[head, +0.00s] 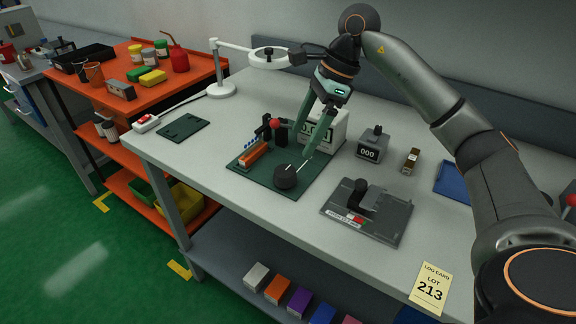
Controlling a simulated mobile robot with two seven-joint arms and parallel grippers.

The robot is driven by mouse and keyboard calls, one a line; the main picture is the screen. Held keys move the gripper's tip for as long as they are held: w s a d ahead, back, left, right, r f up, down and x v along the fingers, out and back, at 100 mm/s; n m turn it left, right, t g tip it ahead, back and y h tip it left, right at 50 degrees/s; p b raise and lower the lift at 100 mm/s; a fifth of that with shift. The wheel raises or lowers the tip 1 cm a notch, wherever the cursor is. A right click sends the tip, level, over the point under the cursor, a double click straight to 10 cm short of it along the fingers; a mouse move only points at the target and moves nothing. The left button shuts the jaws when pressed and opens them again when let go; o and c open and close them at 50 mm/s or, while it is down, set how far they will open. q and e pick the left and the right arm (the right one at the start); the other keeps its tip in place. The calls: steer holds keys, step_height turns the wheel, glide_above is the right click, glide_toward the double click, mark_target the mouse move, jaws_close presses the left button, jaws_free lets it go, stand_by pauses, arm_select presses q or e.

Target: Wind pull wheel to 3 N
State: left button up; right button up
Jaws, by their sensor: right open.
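A dark round wheel (285,179) with a white pointer line on top sits at the front of a green base plate (318,180) on the grey bench; I take it to be the pull wheel. A white box with a digit display (339,130) stands behind the wheel, partly hidden by my gripper, so I cannot read its value. My right gripper (304,139) reaches down from above, open, its two green fingers spread over the plate between wheel and box. Whether a fingertip touches anything I cannot tell. My left gripper is not in view.
On the plate stand an orange block (256,155) and a black post with a red knob (276,123). To the right are a small counter showing 000 (370,152) and a grey fixture (378,216). A magnifier lamp (268,58) stands behind.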

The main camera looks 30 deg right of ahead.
mark_target(286, 171)
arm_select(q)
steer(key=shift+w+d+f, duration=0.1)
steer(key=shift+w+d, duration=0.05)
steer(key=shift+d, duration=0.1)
arm_select(e)
steer(key=x, duration=0.9)
steer(key=shift+a+f, duration=0.15)
steer(key=shift+f, duration=0.05)
steer(key=shift+c, duration=0.3)
steer(key=c, duration=1.3)
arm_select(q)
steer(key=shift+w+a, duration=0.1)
